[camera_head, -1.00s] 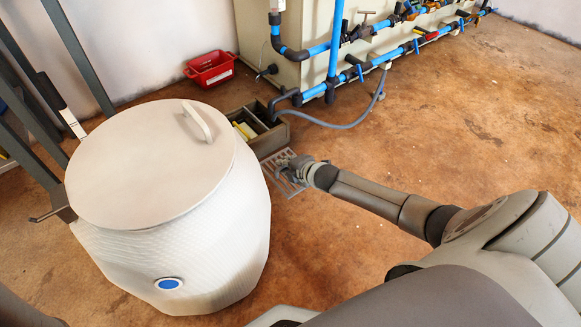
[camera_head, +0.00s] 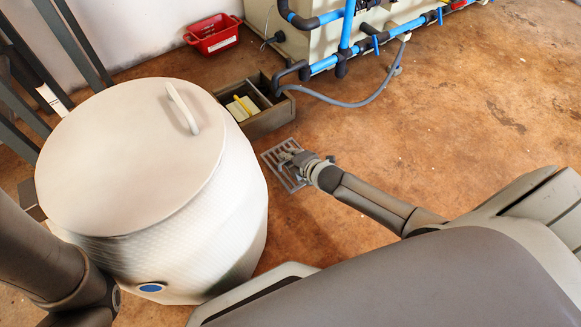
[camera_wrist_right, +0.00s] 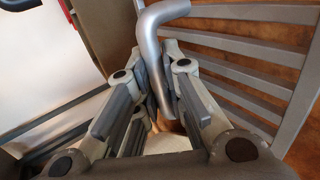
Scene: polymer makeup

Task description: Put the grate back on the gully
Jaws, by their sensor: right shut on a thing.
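The grey slotted grate (camera_head: 276,161) is held just in front of the gully, apart from it in the head view. My right gripper (camera_head: 291,160) is shut on the grate's bent metal handle; in the right wrist view the handle (camera_wrist_right: 160,50) sits between the fingers, with the grate's bars (camera_wrist_right: 245,60) behind. The gully (camera_head: 262,122) is an open, grey-brown box in the floor area beside the white drum, with a yellow and pale item (camera_head: 242,108) inside. My left arm shows at the lower left of the head view, but its gripper is out of view.
A large white lidded drum (camera_head: 150,170) stands left of the grate and partly hides the gully. Blue pipes (camera_head: 348,30) and a grey hose (camera_head: 360,103) run behind the gully. A red bin (camera_head: 213,36) stands by the wall. The brown floor at right is clear.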

